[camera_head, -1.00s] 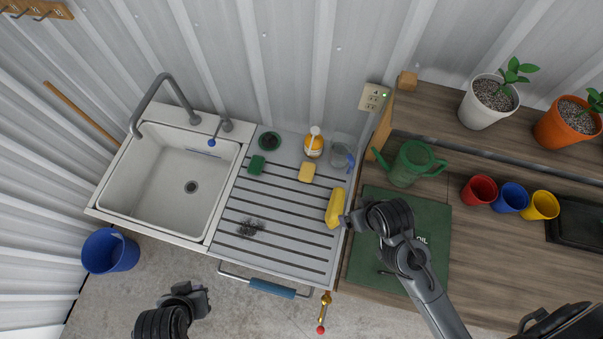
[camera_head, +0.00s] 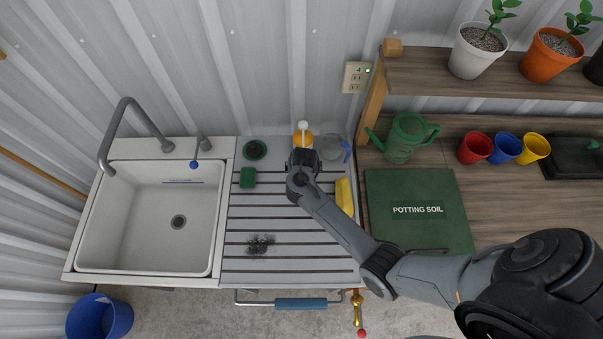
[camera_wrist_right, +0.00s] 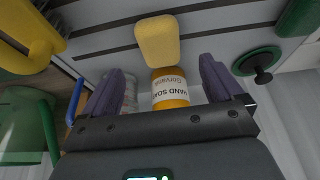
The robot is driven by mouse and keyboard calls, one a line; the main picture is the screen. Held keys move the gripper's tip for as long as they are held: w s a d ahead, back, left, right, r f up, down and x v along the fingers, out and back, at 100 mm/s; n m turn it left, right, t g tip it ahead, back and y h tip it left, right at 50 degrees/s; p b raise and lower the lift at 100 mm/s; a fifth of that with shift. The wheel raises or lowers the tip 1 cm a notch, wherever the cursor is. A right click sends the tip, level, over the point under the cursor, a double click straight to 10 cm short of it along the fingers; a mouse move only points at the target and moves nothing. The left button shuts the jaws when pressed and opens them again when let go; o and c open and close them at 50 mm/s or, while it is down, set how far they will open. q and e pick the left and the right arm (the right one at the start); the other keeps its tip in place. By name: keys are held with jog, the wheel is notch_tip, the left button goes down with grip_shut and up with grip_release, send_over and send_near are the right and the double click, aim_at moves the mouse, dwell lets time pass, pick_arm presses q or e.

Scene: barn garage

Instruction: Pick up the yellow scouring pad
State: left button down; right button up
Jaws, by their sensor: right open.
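The yellow scouring pad (camera_wrist_right: 158,42) lies flat on the ribbed drainboard (camera_head: 290,262). In the right wrist view it is just past the fingertips, roughly centred between them and apart from both. My right gripper (camera_wrist_right: 160,80) is open and empty, with a finger on each side. In the head view my right gripper (camera_head: 303,160) is over the back of the drainboard and hides the pad. My left gripper is out of view.
A hand soap bottle (camera_wrist_right: 170,90) stands behind the pad. A clear container (camera_head: 333,148) and a longer yellow item (camera_head: 345,196) are to the right. A green sponge (camera_head: 247,178) and a dark green plug (camera_head: 255,150) are left. Steel wool (camera_head: 261,245) lies in front.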

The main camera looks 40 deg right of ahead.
jog(key=shift+x, duration=0.8)
jog(key=shift+b+x, duration=0.6)
jog(key=shift+x, duration=1.85)
jog(key=shift+s+a, duration=0.1)
jog(key=shift+c, duration=0.2)
jog(key=c, duration=1)
